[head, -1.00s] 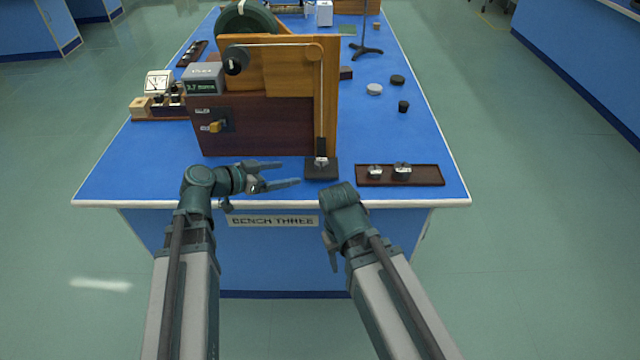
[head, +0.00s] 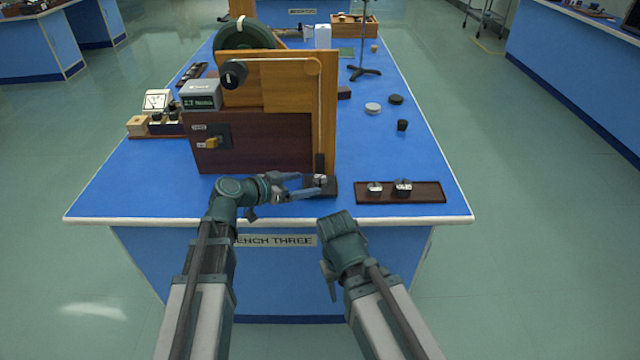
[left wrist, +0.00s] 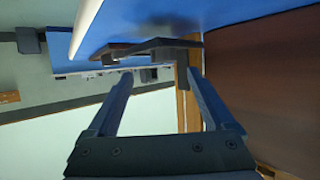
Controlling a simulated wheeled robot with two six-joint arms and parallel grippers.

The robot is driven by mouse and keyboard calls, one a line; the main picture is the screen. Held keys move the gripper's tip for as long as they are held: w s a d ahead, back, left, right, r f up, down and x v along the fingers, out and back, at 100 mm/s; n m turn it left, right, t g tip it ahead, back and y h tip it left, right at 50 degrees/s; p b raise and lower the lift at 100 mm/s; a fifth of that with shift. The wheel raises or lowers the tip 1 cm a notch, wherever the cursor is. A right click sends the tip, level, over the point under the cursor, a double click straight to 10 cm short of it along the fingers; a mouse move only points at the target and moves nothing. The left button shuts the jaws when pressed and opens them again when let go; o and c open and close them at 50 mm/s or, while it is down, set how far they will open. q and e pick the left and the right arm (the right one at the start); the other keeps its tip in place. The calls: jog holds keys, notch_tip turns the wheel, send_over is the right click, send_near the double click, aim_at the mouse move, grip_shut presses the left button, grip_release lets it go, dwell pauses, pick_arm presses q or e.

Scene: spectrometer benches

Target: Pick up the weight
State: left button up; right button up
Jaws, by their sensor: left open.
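Two more silver-topped weights, a left one (head: 375,188) and a right one (head: 402,186), stand on a dark brown tray (head: 425,192) to the right. My left gripper (head: 308,184) is open, its fingers pointing right, with the tips right at the weight on the pad. In the left wrist view the open fingers (left wrist: 160,78) point towards the dark pad; contact with the weight cannot be told. My right gripper (head: 330,275) hangs by the bench's front edge; its jaws are unclear.
The wooden apparatus (head: 255,140) with a vertical post stands close behind my left gripper. A grey meter box (head: 200,95) and a dial instrument (head: 157,100) are to its left. Dark and grey discs (head: 373,109) lie farther back right.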

aim_at(315, 182)
pick_arm(q)
jog(key=x, duration=0.1)
jog(key=b+x, duration=0.1)
jog(key=x, duration=0.1)
jog(key=b+x, duration=0.1)
jog(key=shift+w+a+f, duration=0.15)
jog(key=shift+w+f, duration=0.15)
jog(key=shift+f, duration=0.15)
jog(key=shift+w+d+f+b, duration=0.1)
jog(key=shift+w+d+b, duration=0.15)
jog(key=shift+d+b, duration=0.05)
jog(key=shift+c, duration=0.5)
grip_shut()
